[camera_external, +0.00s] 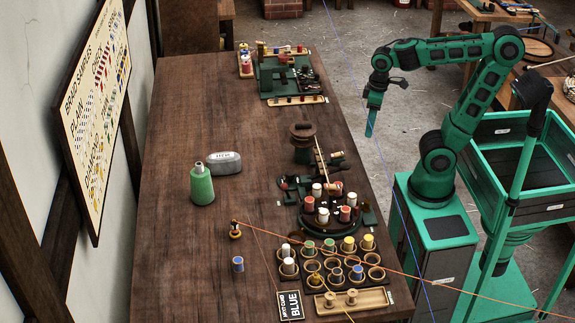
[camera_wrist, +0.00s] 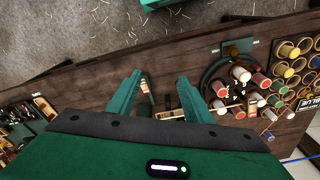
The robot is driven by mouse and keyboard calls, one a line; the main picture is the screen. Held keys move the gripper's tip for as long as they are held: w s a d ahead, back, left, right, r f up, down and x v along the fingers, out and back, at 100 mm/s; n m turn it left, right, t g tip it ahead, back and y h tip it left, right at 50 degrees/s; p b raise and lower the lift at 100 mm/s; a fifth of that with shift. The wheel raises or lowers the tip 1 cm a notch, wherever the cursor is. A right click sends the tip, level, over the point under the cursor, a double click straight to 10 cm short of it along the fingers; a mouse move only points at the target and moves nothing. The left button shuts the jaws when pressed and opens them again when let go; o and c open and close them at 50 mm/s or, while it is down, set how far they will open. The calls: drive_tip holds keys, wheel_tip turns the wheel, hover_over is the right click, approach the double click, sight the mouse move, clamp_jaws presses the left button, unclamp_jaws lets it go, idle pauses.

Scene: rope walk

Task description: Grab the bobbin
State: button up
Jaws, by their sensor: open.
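Several bobbins are in view, and I cannot tell which one the task means. A small blue bobbin (camera_external: 238,264) stands alone on the table. Red and white bobbins (camera_external: 323,215) stand on a round dark green braiding stand, which also shows in the wrist view (camera_wrist: 240,74). More bobbins, among them a yellow one (camera_external: 367,242), sit in a rack of round wooden cups. My gripper (camera_external: 371,122) hangs past the table's right edge, over the floor side, apart from the bobbins. In the wrist view its two fingers (camera_wrist: 162,76) are spread, with no object held.
The dark wooden table (camera_external: 200,110) has free room at its far left and middle. Orange and blue cords cross the front right.

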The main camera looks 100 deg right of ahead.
drive_tip(key=w+a+f+n+t+y, duration=0.15)
drive_tip(key=w+a+n, duration=0.35)
drive_tip(key=w, duration=0.8)
drive_tip(key=w+a+n+t+y, duration=0.1)
drive_tip(key=w+a+n+t, duration=0.35)
drive_tip(key=w, duration=0.95)
drive_tip(key=w+a+r+n+t+y, duration=0.1)
drive_tip(key=w+a+n+y, duration=0.15)
drive_tip(key=w+a, duration=0.75)
drive_tip(key=w+a+n+t+y, duration=0.15)
drive_tip(key=w+a+y, duration=0.3)
drive_tip(key=a, duration=0.85)
approach(240, 258)
drive_tip(key=shift+w+a+r+g+h, duration=0.25)
drive_tip(key=shift+w+a+r+g, duration=0.15)
drive_tip(key=shift+r+g, duration=0.1)
drive_tip(key=shift+w+a+f, duration=0.15)
drive_tip(key=shift+f, duration=0.15)
drive_tip(key=x, duration=0.4)
drive_tip(key=shift+w+a, duration=0.1)
drive_tip(key=shift+w, duration=0.05)
drive_tip(key=shift+x, duration=2.95)
drive_tip(key=shift+f, duration=0.15)
drive_tip(key=c, duration=1.1)
